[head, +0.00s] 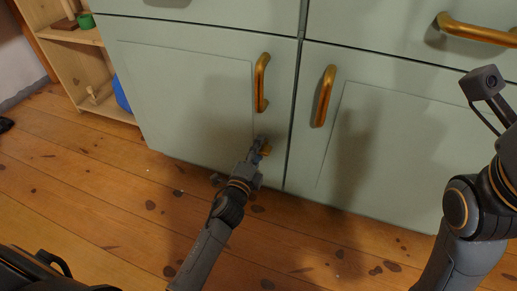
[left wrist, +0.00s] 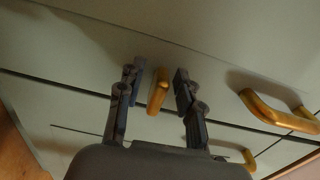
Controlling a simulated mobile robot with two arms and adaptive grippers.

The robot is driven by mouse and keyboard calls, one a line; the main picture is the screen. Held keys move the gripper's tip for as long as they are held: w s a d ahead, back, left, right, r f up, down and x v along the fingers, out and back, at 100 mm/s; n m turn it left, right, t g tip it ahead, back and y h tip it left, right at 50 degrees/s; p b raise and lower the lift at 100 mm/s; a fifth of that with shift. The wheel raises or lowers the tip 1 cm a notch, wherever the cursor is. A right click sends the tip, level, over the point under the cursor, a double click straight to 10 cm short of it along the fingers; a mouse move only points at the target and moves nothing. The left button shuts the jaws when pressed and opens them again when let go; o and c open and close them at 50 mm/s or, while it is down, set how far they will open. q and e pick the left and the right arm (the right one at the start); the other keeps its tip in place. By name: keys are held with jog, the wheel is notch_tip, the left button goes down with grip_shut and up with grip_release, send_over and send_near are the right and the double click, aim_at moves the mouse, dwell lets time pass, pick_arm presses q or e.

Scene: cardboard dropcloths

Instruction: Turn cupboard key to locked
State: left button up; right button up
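The cupboard key (head: 265,150) is a small brass piece low on the left green door, below that door's handle. In the left wrist view the key (left wrist: 158,92) stands out from the door between my two fingers. My left gripper (head: 258,149) is at the key; in the left wrist view the gripper (left wrist: 158,88) is open, with a gap on both sides of the key. The keyhole behind the key is not visible. My right arm is at the right edge of the head view, and its fingers are not in view.
Brass handles sit on the left door (head: 262,82) and right door (head: 324,96), close above the key. A wooden shelf (head: 112,104) with a blue object (head: 122,93) stands at the left. The plank floor (head: 110,190) in front is mostly clear.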

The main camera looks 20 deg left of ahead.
pick_arm(q)
jog(key=s, duration=1.2)
jog(key=shift+a, duration=0.25)
